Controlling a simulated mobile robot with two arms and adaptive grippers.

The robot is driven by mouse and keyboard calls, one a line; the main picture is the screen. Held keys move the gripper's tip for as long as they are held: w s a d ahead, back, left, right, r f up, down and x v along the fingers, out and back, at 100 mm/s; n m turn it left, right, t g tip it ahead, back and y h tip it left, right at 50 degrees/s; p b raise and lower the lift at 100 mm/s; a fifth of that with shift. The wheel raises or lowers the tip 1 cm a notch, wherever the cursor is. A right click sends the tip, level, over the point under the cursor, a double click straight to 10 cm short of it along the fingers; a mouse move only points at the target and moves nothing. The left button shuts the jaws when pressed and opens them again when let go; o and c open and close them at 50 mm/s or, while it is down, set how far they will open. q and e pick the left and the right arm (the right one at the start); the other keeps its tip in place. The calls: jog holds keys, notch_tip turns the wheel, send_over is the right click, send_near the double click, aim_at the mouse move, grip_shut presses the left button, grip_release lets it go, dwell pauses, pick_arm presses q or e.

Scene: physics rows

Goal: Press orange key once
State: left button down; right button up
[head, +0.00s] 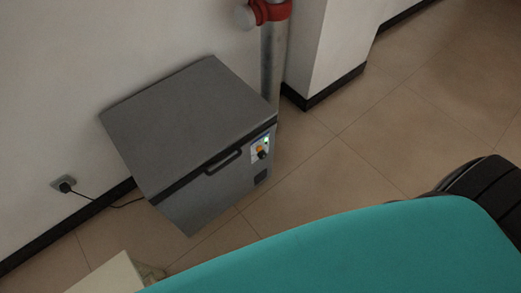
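A grey chest unit with a flat lid (190,115) stands against the wall. On its right front is a small light control panel with a small orange key (260,148), a green lit spot (266,140) above it and a dark round knob (262,155) just below. The panel is small, so I cannot tell whether the key is pressed in. Neither of my grippers shows in the head view.
A dark handle (223,162) sticks out of the chest's front. A cable runs from it to a wall socket (63,184). A metal pipe with a red fitting (270,11) rises behind it. A teal surface (370,250) covers the lower right. Tiled floor is clear to the right.

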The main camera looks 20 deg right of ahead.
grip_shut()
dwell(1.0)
